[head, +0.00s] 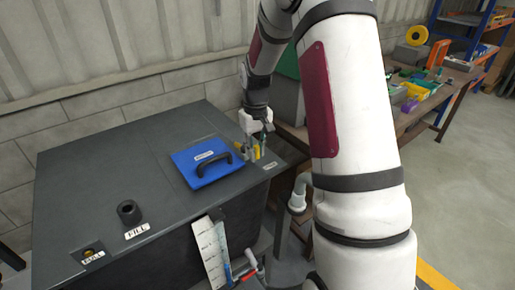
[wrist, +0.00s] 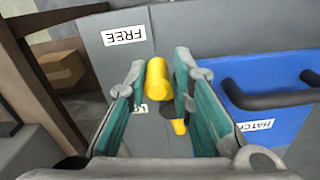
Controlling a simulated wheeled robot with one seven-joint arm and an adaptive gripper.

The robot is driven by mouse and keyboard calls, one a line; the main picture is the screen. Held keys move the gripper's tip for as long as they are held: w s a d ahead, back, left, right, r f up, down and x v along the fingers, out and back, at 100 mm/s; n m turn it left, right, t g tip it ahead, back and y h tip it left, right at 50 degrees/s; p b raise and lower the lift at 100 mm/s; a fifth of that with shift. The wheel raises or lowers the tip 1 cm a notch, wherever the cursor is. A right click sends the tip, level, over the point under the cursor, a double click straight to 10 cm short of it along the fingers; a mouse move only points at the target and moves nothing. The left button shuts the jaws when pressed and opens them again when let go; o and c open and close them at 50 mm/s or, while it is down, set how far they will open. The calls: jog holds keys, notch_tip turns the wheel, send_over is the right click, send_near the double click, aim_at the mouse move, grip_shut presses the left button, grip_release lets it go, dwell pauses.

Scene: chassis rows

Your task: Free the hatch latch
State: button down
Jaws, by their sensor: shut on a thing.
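The blue hatch (head: 195,172) with its black handle (head: 228,158) lies flat on top of the dark grey cabinet. The yellow latch (head: 262,151) is beside the hatch, near the cabinet's back right corner. My gripper (head: 257,142) is over the latch. In the wrist view, the latch's yellow grip (wrist: 157,80) stands between the two teal fingers of my gripper (wrist: 158,72), which are shut on it. A FREE label (wrist: 124,36) is on the surface beyond the latch; a second label (wrist: 139,109) is mostly hidden behind a finger.
The cabinet top (head: 90,165) carries a black FILL neck (head: 129,212) and a FULL marker (head: 93,252) at the front left. A pale pipe (head: 299,192) stands right of the cabinet. A workbench (head: 425,100) with coloured bins is behind my arm at right.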

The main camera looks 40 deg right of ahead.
jog(key=shift+w+a+r+m, duration=0.1)
jog(key=shift+a+r+m, duration=0.05)
jog(key=shift+m, duration=0.85)
jog(key=c, duration=1.5)
grip_release()
jog(key=shift+a, duration=0.1)
notch_tip(320, 180, up, 12)
jog(key=shift+f, duration=0.1)
